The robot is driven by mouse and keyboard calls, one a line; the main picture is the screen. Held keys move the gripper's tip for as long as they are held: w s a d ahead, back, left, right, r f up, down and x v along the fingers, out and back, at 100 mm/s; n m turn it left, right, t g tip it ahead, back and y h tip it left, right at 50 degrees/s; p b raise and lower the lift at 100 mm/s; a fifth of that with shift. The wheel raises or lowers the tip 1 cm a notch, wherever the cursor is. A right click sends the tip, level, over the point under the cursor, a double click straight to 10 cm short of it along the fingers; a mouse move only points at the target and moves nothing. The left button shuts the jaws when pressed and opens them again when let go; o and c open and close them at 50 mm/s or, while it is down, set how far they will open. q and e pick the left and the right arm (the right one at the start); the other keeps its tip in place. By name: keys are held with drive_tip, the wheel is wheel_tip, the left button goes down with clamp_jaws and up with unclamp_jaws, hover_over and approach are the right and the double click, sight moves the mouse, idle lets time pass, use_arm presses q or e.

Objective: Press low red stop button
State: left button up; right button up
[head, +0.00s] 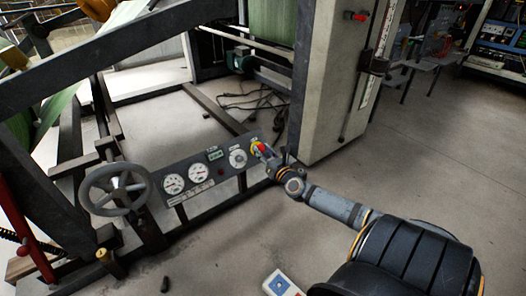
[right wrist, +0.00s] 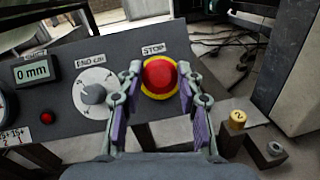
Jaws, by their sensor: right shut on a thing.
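The low red stop button (head: 258,147) sits at the right end of the tilted dark control panel (head: 224,176). In the right wrist view the red button (right wrist: 159,76) is a round cap on a yellow ring, under a label reading STOP. My right gripper (head: 265,153) is at the button, its arm reaching in from the lower right. In the right wrist view its two fingers (right wrist: 160,84) stand on either side of the button, shut on it. Whether the cap is pushed in cannot be told. My left gripper is not in view.
Left of the button are a knob (right wrist: 95,94), a display (right wrist: 36,71) and a small red light (right wrist: 47,118). A handwheel (head: 116,189) stands left of the panel. A grey pillar (head: 325,80) rises behind, with another red button (head: 359,16) high up. Open floor lies right.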

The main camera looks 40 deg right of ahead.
clamp_jaws()
drive_tip(key=shift+w, duration=0.1)
drive_tip(key=shift+w+d+f, duration=0.1)
drive_tip(key=shift+w+f, duration=0.1)
drive_tip(key=shift+w, duration=0.1)
drive_tip(key=o, duration=1)
unclamp_jaws()
drive_tip(key=shift+v, duration=6)
